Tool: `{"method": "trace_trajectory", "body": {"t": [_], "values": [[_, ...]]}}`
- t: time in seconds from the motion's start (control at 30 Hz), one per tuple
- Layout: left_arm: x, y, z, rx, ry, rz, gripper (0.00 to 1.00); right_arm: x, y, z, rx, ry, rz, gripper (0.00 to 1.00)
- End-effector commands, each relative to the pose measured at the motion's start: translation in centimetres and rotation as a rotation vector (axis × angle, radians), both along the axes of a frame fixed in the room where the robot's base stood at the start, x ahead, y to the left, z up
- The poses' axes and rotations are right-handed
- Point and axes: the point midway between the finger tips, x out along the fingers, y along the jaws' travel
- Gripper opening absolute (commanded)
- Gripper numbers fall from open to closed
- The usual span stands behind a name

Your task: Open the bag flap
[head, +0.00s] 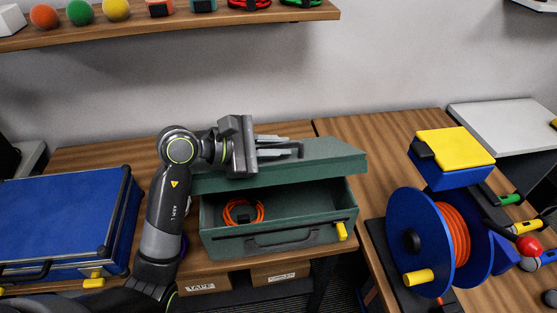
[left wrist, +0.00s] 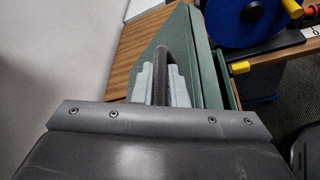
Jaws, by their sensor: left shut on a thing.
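The green bag (head: 217,238) stands on the wooden table and its front is open. Its green flap (head: 335,157) is a slab lying over the top, raised clear of the front part of the bag. My left gripper (head: 285,145) is shut on the dark handle of the flap. In the left wrist view the handle (left wrist: 165,72) runs between the two light grey fingers, with the green flap (left wrist: 208,60) under and beside them. An orange coiled cable (head: 243,211) lies inside the bag. The right gripper is not in view.
A blue case (head: 60,215) lies to the left of the bag. A blue reel with orange cable (head: 455,235) and a yellow-topped blue box (head: 455,147) stand to the right. A shelf (head: 170,28) with small objects runs above. The bag front has a yellow latch (head: 341,231).

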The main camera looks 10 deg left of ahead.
Motion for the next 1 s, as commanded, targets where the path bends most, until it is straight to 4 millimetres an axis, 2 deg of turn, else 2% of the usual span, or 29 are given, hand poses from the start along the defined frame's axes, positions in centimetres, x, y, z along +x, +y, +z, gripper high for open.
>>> {"method": "trace_trajectory", "body": {"t": [0.2,0.67,0.7,0.77,1.0], "values": [[1.1,0.37,1.13,-0.019,0.06,0.002,0.0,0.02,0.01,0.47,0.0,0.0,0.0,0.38],[1.3,0.41,1.22,-0.025,0.077,0.002,0.0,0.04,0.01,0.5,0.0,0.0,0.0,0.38],[1.3,0.41,1.22,-0.025,0.077,0.002,0.14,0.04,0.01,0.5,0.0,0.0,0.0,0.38],[1.29,0.41,1.21,-0.025,0.077,0.002,0.22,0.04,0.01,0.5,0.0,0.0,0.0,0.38],[1.28,0.41,1.23,-0.025,0.076,0.001,0.22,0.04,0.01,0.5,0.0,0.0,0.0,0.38]]}}
